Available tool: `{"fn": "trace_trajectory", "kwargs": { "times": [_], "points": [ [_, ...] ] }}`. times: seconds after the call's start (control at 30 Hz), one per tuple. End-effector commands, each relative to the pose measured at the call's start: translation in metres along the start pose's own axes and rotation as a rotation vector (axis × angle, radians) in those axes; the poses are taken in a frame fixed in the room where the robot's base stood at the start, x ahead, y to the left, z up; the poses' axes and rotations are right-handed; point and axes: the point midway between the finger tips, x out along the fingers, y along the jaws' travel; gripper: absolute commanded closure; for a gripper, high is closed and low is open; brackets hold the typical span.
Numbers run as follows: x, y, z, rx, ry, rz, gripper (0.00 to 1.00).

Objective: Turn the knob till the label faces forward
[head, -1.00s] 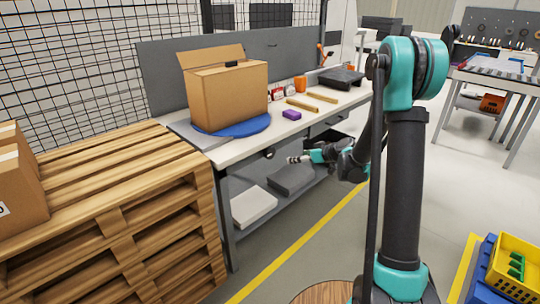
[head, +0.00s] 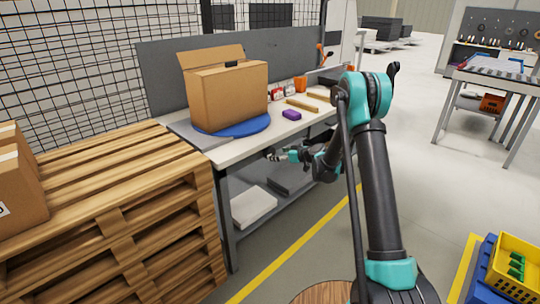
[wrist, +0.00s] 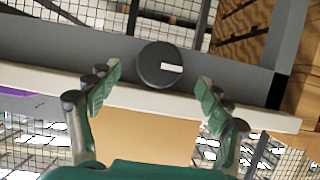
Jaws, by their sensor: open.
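The knob (wrist: 153,66) is a dark round disc with a short white bar right of its centre in the wrist view. It sits on the grey front face of the workbench (head: 232,152). My gripper (wrist: 158,84) is open, its green-padded fingers spread left and right of the knob with a gap on each side. In the head view my gripper (head: 274,155) is at the bench's front edge, below the top; the knob cannot be made out clearly there.
An open cardboard box (head: 228,97) stands on a blue disc (head: 240,131) on the bench. A wooden pallet stack (head: 110,200) stands left. A lower shelf with a white slab (head: 254,206) is below my gripper.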

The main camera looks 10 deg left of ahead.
Motion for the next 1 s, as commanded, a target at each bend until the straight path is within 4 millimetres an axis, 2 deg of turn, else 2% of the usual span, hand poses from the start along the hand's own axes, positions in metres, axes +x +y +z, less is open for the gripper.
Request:
{"fn": "trace_trajectory", "kwargs": {
  "times": [0.1,0.33,0.5,0.77,1.0],
  "points": [
    [0.024,0.000,0.000,-0.001,0.000,-0.001,0.21],
    [0.054,0.000,0.000,0.000,0.000,0.000,0.21],
    [0.064,0.000,0.000,0.000,0.000,0.000,0.21],
    [0.065,0.000,0.000,0.000,0.000,0.000,0.21],
    [0.064,0.000,0.000,0.000,0.000,0.000,0.49]
  ]
}}
